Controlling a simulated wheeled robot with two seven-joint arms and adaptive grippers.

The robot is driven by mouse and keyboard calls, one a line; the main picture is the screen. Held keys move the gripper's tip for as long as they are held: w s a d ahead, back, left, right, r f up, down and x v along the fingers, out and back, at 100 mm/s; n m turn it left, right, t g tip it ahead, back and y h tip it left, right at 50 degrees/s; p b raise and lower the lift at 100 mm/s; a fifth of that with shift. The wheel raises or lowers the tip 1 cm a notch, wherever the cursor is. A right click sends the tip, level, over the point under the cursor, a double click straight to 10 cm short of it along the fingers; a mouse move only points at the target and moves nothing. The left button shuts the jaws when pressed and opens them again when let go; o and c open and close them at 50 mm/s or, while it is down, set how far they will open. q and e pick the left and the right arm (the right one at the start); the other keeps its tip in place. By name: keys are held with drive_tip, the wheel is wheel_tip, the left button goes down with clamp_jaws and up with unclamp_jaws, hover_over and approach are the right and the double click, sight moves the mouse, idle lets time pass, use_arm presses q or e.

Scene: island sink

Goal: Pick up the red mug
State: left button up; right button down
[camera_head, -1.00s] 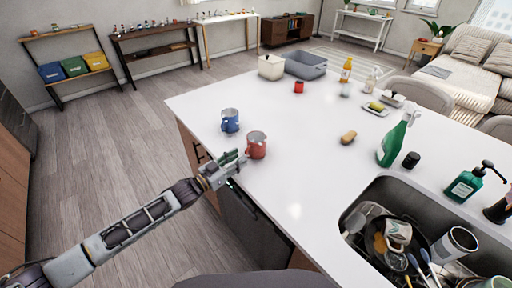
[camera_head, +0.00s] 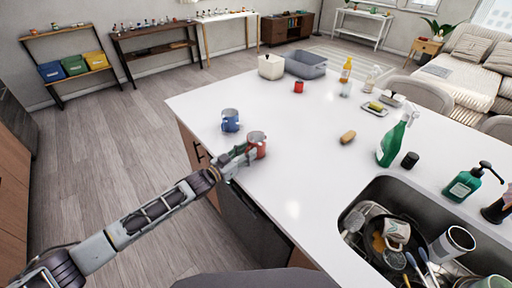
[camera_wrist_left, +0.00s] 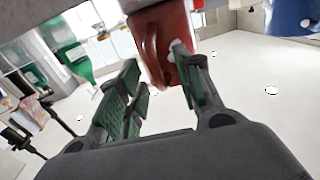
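The red mug (camera_head: 258,141) stands upright on the white island top near its left edge. My left gripper (camera_head: 243,153) is at its near left side, with the fingers reaching to the mug. In the left wrist view the red mug (camera_wrist_left: 165,42) is at the fingertips, its handle facing the gap between the fingers of my left gripper (camera_wrist_left: 156,72). The fingers are apart. The right finger overlaps the mug in the picture; I cannot tell whether it touches. My right gripper is not in view.
A blue mug (camera_head: 230,121) stands close behind the red mug. A sink (camera_head: 360,212) full of dishes is at the lower right. The island's middle is clear.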

use_arm(q)
drive_tip(key=shift+c, duration=0.4)
clamp_jaws()
drive_tip(key=shift+r, duration=0.1)
drive_tip(key=shift+r+b, duration=0.3)
drive_tip(key=shift+r, duration=4.65)
